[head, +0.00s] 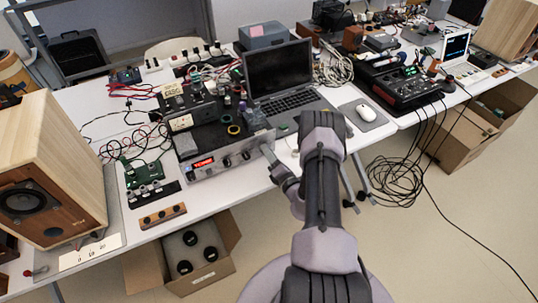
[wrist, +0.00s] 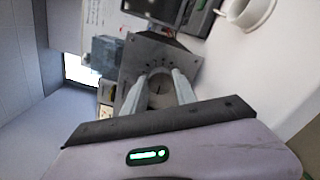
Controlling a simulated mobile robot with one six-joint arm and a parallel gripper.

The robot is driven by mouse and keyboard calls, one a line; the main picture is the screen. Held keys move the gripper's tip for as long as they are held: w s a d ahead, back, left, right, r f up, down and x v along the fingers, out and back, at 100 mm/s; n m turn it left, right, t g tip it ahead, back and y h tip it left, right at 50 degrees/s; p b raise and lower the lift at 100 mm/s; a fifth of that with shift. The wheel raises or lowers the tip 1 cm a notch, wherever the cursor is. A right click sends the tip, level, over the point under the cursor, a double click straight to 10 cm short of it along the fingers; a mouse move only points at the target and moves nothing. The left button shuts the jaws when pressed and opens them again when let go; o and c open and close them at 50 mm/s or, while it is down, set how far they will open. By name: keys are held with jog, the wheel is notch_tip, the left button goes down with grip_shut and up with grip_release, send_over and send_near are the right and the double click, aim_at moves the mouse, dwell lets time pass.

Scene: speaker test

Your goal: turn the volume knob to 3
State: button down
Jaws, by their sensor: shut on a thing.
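The silver front panel of the amplifier (head: 192,174) faces me at the table's front edge in the head view. It has a red lit display (head: 203,163) and small dark knobs. My gripper (head: 267,150) is at the panel's right end. In the wrist view, my gripper (wrist: 160,91) is shut on the round grey volume knob (wrist: 159,88), one pale finger on each side. Dark scale marks ring the knob on the grey panel (wrist: 141,55). I cannot read the number it points to. In the head view the knob is hidden behind my gripper.
A wooden speaker (head: 50,150) stands at the left. Wires and small circuit boards crowd the table. Boxes (head: 225,245) and loose cables (head: 392,182) lie on the floor.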

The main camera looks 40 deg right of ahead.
jog(key=m, duration=0.3)
jog(key=shift+f+m+b, duration=0.1)
jog(key=shift+m+b, duration=0.2)
jog(key=shift+m, duration=1.8)
jog(key=c, duration=1)
grip_release()
jog(key=p+v, duration=0.3)
jog(key=v, duration=1.4)
jog(key=shift+s, duration=0.25)
